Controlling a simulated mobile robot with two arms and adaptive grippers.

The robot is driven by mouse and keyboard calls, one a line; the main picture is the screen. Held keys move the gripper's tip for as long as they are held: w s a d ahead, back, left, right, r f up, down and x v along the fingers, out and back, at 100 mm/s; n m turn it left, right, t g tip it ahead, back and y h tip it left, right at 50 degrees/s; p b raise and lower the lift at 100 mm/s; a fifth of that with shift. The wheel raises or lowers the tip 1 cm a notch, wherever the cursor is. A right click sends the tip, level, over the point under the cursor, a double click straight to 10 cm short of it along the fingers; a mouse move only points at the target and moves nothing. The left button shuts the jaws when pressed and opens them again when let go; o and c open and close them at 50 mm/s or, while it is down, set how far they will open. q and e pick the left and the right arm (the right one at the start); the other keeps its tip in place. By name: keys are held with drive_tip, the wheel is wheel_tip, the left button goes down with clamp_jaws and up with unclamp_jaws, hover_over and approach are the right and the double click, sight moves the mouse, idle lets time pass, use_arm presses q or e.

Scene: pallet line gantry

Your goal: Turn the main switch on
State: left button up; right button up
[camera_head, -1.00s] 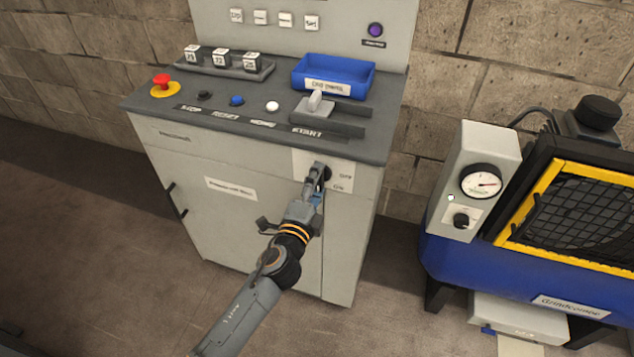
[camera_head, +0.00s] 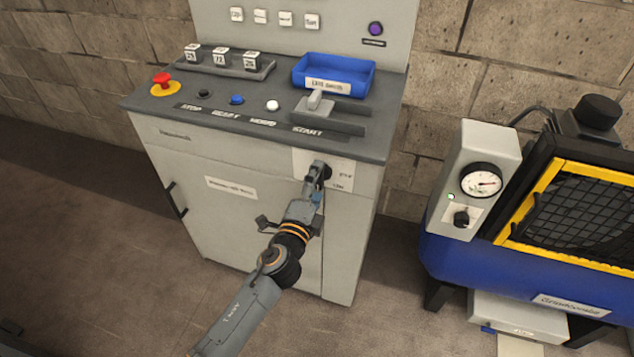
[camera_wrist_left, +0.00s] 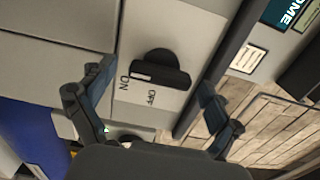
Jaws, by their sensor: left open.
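The main switch (camera_wrist_left: 160,66) is a black rotary knob on a pale plate (camera_wrist_left: 150,98) marked ON and OFF. In the left wrist view a white mark on its bar lies at the end beside the word ON. In the head view the plate (camera_head: 341,167) is on the cabinet's front, at the upper right, and the knob is mostly hidden by my gripper. My left gripper (camera_head: 318,171) is at the switch. In the wrist view its two fingers are spread apart on either side of the knob, with gaps visible. My right gripper is not in view.
The cabinet top (camera_head: 150,110) overhangs above the switch, with a red emergency button (camera_head: 162,80), a lever (camera_head: 316,103) and a blue tray (camera_head: 334,75). A blue compressor (camera_head: 465,262) with a gauge (camera_head: 482,181) stands to the right. Floor between them is clear.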

use_arm(q)
drive_tip(key=v, duration=1.2)
